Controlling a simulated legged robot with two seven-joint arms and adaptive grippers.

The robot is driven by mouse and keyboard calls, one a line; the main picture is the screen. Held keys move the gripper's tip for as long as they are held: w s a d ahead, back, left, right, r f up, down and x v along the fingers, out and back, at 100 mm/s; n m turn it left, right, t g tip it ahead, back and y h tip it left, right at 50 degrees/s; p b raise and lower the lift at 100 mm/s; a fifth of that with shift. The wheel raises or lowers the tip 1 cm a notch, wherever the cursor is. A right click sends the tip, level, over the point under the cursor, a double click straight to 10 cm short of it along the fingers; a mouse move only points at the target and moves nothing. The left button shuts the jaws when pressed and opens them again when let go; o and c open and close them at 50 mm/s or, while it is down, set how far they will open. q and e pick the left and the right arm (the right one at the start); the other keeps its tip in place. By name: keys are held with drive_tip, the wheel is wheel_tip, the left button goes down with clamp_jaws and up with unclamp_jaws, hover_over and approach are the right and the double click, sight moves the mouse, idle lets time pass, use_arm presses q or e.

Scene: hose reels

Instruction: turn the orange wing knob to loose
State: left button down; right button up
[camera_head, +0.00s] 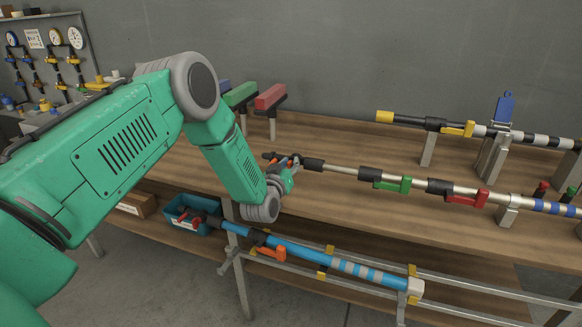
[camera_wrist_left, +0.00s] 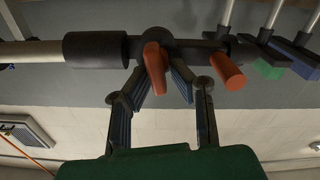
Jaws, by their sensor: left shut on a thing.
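The orange wing knob (camera_wrist_left: 154,60) sits on a dark fitting of a pole in the left wrist view. My left gripper (camera_wrist_left: 167,80) has its two fingers close together, one on each side of the knob, and is shut on it. In the head view my left gripper (camera_head: 288,168) is at the left end of a silver pole (camera_head: 335,169) above the bench. There the gripper mostly hides the knob. The knob's exact turn angle is hard to tell. My right gripper is not in view.
A red-orange cylindrical handle (camera_wrist_left: 228,71) is close beside the knob. The silver pole carries a green clip (camera_head: 393,184) and a red clip (camera_head: 466,196). A blue pole (camera_head: 330,262) lies on a lower rack. A teal bin (camera_head: 188,213) stands below the bench.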

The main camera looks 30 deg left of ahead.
use_arm(q)
drive_tip(key=n+b, duration=0.1)
drive_tip(key=f+n+b, duration=0.1)
drive_tip(key=n, duration=0.1)
drive_tip(key=n+b, duration=0.1)
drive_tip(key=n, duration=0.1)
drive_tip(key=shift+s+a+f+b, duration=0.15)
drive_tip(key=shift+s+a+b, duration=0.1)
drive_tip(key=shift+a+b, duration=0.1)
drive_tip(key=n+b, duration=0.2)
drive_tip(key=n, duration=0.1)
drive_tip(key=n+b, duration=0.1)
drive_tip(key=n, duration=0.1)
drive_tip(key=shift+s+a+f+b, duration=0.1)
drive_tip(key=shift+a+f+b, duration=0.1)
drive_tip(key=shift+f+b, duration=0.15)
drive_tip(key=n+b, duration=0.4)
drive_tip(key=shift+f, duration=0.3)
drive_tip(key=shift+f+n+b, duration=0.1)
drive_tip(key=shift+n+b, duration=1.6)
drive_tip(key=shift+b, duration=0.05)
drive_tip(key=c, duration=1.6)
unclamp_jaws()
drive_tip(key=shift+r, duration=0.3)
